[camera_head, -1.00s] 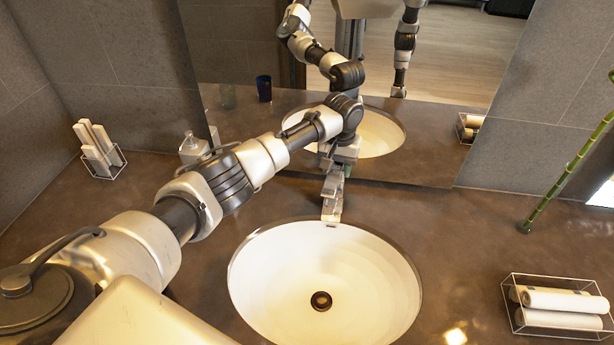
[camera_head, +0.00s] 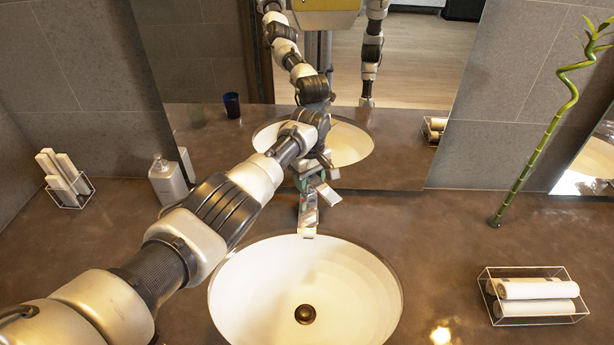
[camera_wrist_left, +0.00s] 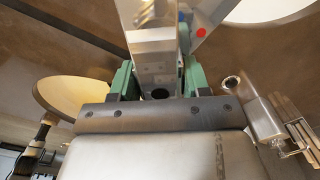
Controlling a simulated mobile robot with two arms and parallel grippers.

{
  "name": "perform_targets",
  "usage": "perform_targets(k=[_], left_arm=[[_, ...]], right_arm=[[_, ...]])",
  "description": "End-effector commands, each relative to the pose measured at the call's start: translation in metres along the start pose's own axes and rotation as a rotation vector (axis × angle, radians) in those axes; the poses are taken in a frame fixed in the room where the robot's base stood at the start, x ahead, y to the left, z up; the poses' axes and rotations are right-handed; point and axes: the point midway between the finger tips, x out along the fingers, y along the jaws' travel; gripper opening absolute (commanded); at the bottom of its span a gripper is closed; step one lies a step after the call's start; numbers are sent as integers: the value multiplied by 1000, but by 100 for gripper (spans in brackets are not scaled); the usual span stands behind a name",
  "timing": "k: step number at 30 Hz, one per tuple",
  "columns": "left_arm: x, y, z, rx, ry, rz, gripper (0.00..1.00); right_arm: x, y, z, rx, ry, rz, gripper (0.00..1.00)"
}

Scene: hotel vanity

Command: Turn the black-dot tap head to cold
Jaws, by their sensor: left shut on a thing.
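The metal tap (camera_head: 308,218) stands behind the round white basin (camera_head: 350,270), its spout toward the bowl. My left gripper (camera_head: 313,180) reaches over the tap's top and is shut on the tap head. In the left wrist view, the green-lined fingers of the gripper (camera_wrist_left: 158,75) lie on either side of a pale metal part of the tap (camera_wrist_left: 152,35). A red dot (camera_wrist_left: 201,32) shows on a grey block beside it. The black dot cannot be made out for certain. My right gripper shows only as a reflection in the mirror.
A soap bottle (camera_head: 167,181) and a wire holder with white packets (camera_head: 65,178) stand left. A wire basket of rolled towels (camera_head: 530,296) lies right, with a bamboo stem (camera_head: 530,160) behind it. The mirror (camera_head: 400,120) is close behind the tap.

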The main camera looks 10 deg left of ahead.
Motion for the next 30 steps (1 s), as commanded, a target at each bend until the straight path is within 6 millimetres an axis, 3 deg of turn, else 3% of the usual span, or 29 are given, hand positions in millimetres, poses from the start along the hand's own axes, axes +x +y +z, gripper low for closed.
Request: perform_targets(k=[20, 21, 25, 30], left_arm=[[-3, 1, -3, -62, 9, 6, 4], [-3, 1, -3, -62, 9, 6, 53], [-2, 1, -2, -59, 7, 4, 72], [-1, 0, -1, -57, 5, 3, 72]], right_arm=[[-4, 6, 2, -3, -4, 8, 43], [-4, 6, 2, -3, -4, 8, 43], [-4, 6, 2, -3, -4, 8, 43], [-4, 6, 2, -3, -4, 7, 43]])
